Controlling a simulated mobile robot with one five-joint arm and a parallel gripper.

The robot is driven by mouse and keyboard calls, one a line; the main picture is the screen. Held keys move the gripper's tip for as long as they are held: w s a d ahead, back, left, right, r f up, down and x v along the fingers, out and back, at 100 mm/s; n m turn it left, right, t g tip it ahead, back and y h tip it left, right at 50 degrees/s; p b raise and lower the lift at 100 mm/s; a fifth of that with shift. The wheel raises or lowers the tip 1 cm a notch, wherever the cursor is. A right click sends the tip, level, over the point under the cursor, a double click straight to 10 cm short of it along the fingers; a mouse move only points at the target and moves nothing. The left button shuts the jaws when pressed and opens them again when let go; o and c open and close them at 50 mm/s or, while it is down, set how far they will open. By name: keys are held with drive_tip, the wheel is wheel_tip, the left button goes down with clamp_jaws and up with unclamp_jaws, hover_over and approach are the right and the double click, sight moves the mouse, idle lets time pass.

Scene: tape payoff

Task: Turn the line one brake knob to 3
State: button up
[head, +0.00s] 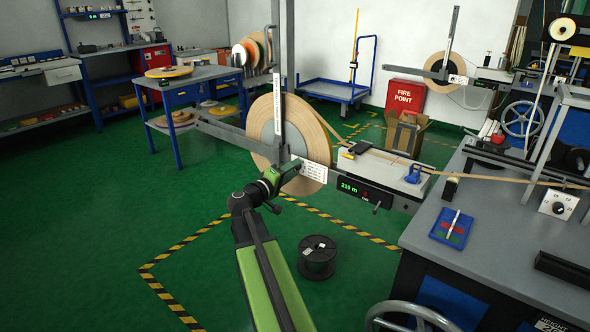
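A large tan tape roll (310,133) hangs upright on a grey payoff stand, with a white ruled strip (278,115) across its face. My green gripper (284,172) is in front of the roll's lower hub area, close to a white printed plate (314,170). Its fingers are too small and overlapped to show whether they are open or shut. No brake knob can be made out clearly at the hub; my gripper may hide it. A box with a green "210 m" display (352,190) is to the right. A white dial plate with a black knob (558,205) is on the right bench machine.
The tape runs right from the roll past a grey block (385,168) to the bench (430,225). A black spool (317,257) stands on the floor below. A second tape roll (446,82) is behind. Green floor at left is open.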

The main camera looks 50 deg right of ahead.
drive_tip(key=shift+o, duration=0.5)
drive_tip(key=s+a, duration=0.1)
drive_tip(key=a, duration=1.6)
drive_tip(key=shift+s+a, duration=0.15)
drive_tip(key=shift+s, duration=0.1)
drive_tip(key=shift+f, duration=0.1)
drive_tip(key=w+a+f+y, duration=0.2)
drive_tip(key=a+f+y, duration=0.7)
drive_tip(key=a+f, duration=0.6)
drive_tip(key=s+a+f+n+g+y, duration=0.15)
drive_tip(key=a+f+y, duration=0.3)
drive_tip(key=a, duration=0.45)
drive_tip(key=s+a+f+n+y, duration=0.1)
drive_tip(key=s+a+f+y, duration=0.1)
drive_tip(key=a+f+y, duration=0.45)
wheel_tip(320, 180, up, 34)
drive_tip(key=a+h+p, duration=0.1)
drive_tip(key=a+p, duration=0.1)
drive_tip(key=p, duration=2.9)
drive_tip(key=shift+s+a+h+p, duration=0.35)
drive_tip(key=shift+s+h+p, duration=0.05)
